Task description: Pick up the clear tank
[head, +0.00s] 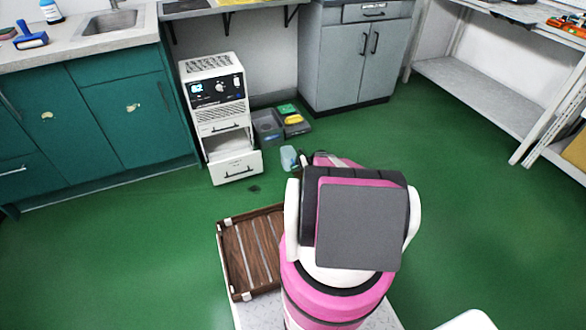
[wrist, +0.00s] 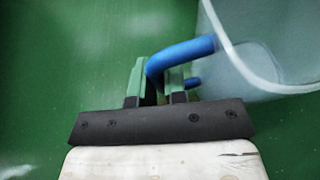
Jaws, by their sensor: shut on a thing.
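The clear tank (wrist: 270,45) is a pale, see-through container with a blue handle (wrist: 185,54), at the upper right of the wrist view. My gripper (wrist: 157,76) has its green fingers shut on the blue handle, with the tank off to the right side of the fingers. In the head view the tank (head: 288,158) shows small and pale above the green floor, just left of my arm's end. My arm hides most of the gripper there. I cannot tell how far the tank is from the floor.
A white machine (head: 217,115) with an open lower drawer stands left of the tank. Grey bins (head: 268,127) lie on the floor behind it. A brown slatted tray (head: 228,262) is near my base. Green cabinets (head: 130,112) are at the left. The green floor is open to the right.

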